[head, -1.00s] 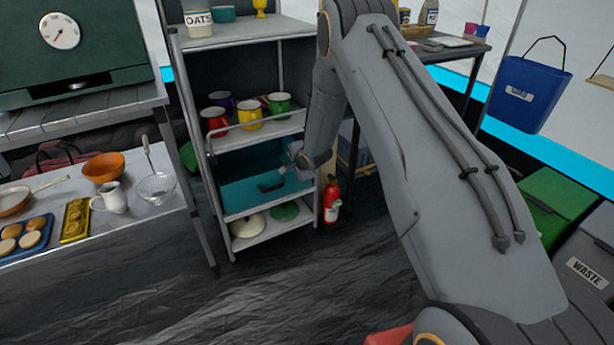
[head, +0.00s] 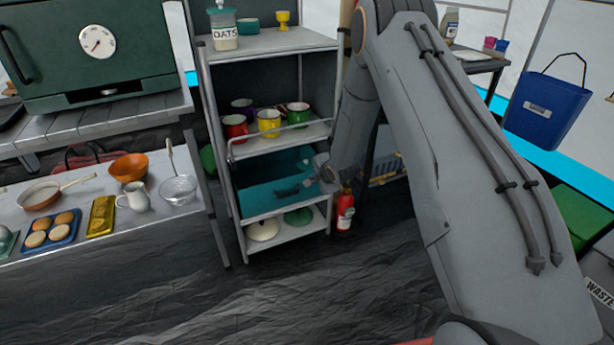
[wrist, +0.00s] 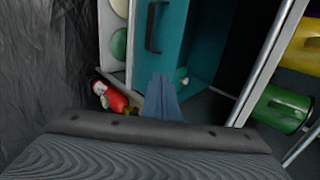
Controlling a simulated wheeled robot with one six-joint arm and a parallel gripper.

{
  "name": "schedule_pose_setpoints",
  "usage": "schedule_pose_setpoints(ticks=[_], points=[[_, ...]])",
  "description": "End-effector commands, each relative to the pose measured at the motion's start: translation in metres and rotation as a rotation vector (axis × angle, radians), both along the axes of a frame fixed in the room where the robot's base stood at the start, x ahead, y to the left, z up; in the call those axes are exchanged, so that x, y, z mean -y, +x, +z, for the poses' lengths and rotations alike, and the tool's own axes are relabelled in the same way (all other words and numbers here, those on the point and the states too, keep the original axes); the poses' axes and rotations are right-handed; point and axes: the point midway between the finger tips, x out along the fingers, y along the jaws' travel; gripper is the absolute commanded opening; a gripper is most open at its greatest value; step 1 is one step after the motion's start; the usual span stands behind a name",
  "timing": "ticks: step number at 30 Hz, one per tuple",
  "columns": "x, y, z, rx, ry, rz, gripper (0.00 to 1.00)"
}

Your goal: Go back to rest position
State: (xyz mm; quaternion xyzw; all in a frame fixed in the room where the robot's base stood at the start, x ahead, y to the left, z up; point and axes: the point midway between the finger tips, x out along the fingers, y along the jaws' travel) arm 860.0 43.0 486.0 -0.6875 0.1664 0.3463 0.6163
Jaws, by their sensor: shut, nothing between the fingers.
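My gripper (head: 325,172) is at the right side of the shelf unit, beside the teal drawer (head: 262,202). In the wrist view its fingers (wrist: 162,78) are together with nothing between them. The drawer's dark handle (head: 287,192) is to the left of the gripper and apart from it; the handle also shows in the wrist view (wrist: 151,27). The drawer appears partly pulled out, with its inside in shadow. My arm crosses the right half of the head view.
A red fire extinguisher (head: 345,212) stands on the floor close to the shelf's right side. Mugs, including a yellow one (head: 268,123), sit on the shelf above. A side table (head: 75,218) with food and bowls is at left. The dark floor in front is open.

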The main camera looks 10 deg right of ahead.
Motion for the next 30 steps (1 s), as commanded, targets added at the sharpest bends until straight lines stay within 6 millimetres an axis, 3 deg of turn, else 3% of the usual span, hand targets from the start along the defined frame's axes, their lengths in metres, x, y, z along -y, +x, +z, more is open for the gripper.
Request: schedule_pose_setpoints(ticks=[3,9,20,26,30], points=[[0.004,-0.019,0.018,-0.002,0.001,0.0,0.0],[0.009,-0.039,0.036,-0.003,0.0,0.002,0.0],[0.009,-0.05,0.054,-0.01,-0.039,0.024,0.0],[0.002,-0.076,0.107,-0.061,-0.229,0.143,0.0],[-0.005,-0.113,0.149,-0.124,-0.379,0.266,0.0]])
